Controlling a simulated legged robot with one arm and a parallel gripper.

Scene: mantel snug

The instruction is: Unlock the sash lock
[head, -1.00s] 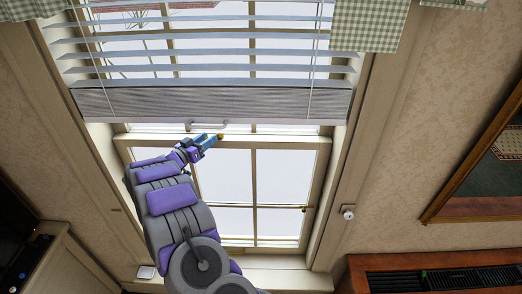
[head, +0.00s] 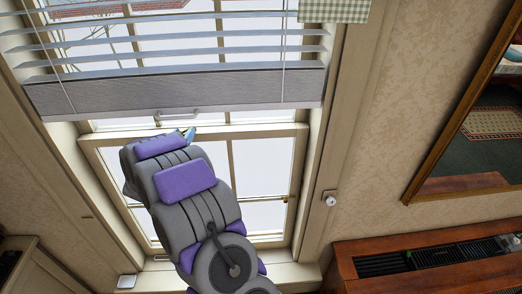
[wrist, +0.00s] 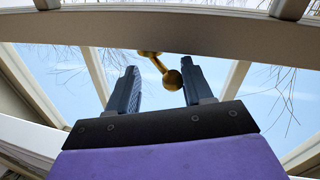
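The brass sash lock (wrist: 172,75), a small lever with a round knob, sits at the window's meeting rail in the wrist view. My gripper (wrist: 157,82) is open, with its two blue-grey fingers on either side of the knob. The knob shows closer to the right finger, and I cannot tell whether they touch. In the head view only a tip of my gripper (head: 188,133) shows at the meeting rail of the window sash (head: 262,133). My own arm hides the rest of it, and the lock is not visible there.
A grey blind (head: 180,93) hangs over the upper window, just above my gripper. A white handle (head: 178,113) is below its bottom rail. A wooden cabinet (head: 430,250) and a framed mirror (head: 465,125) stand to the right.

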